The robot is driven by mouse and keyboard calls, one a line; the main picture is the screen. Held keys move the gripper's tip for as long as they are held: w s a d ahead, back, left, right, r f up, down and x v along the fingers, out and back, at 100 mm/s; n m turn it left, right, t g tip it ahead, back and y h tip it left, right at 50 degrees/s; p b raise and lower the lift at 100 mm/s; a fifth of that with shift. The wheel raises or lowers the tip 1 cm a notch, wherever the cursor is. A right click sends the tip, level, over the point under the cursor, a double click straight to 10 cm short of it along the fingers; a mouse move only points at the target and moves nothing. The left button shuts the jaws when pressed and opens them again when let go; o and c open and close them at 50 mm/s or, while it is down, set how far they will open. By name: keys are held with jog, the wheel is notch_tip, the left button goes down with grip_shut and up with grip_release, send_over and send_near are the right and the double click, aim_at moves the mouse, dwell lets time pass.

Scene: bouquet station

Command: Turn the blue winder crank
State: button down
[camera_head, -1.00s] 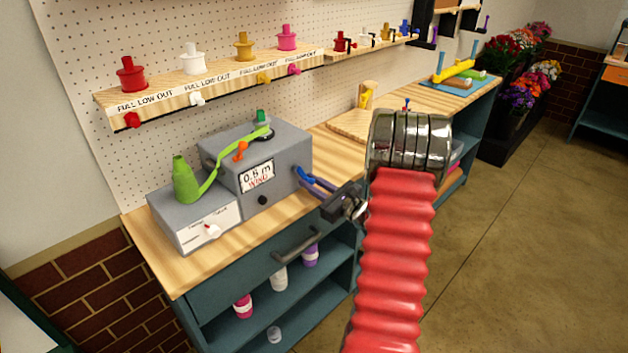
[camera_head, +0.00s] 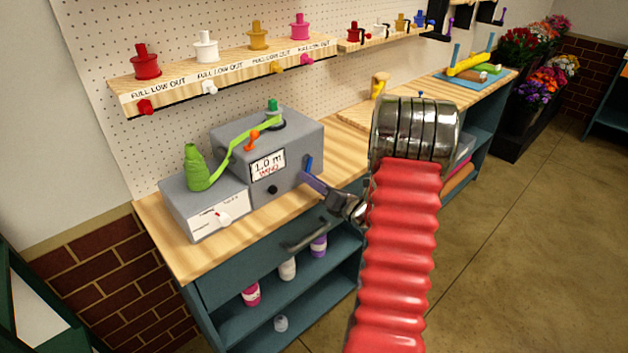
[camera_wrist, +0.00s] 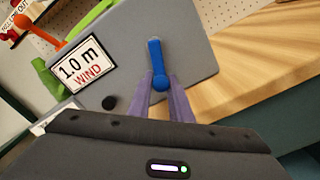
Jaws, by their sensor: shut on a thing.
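The grey winder box (camera_head: 290,150) stands on the wooden bench, and its display (camera_head: 267,165) reads "1.0 m WIND". In the head view my gripper (camera_head: 318,184) reaches the box from the right. Green ribbon (camera_head: 236,155) runs from a green cone over the box, past an orange lever (camera_head: 252,138).
A shelf with coloured spools (camera_head: 205,48) hangs above. A drawer handle (camera_head: 305,236) sticks out below the bench top.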

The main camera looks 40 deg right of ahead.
jog(key=shift+m, duration=0.5)
jog(key=c, duration=1.6)
grip_release()
jog(key=shift+a+r, duration=0.1)
jog(key=s, duration=1.4)
jog(key=shift+d, duration=0.2)
jog(key=shift+w, duration=0.1)
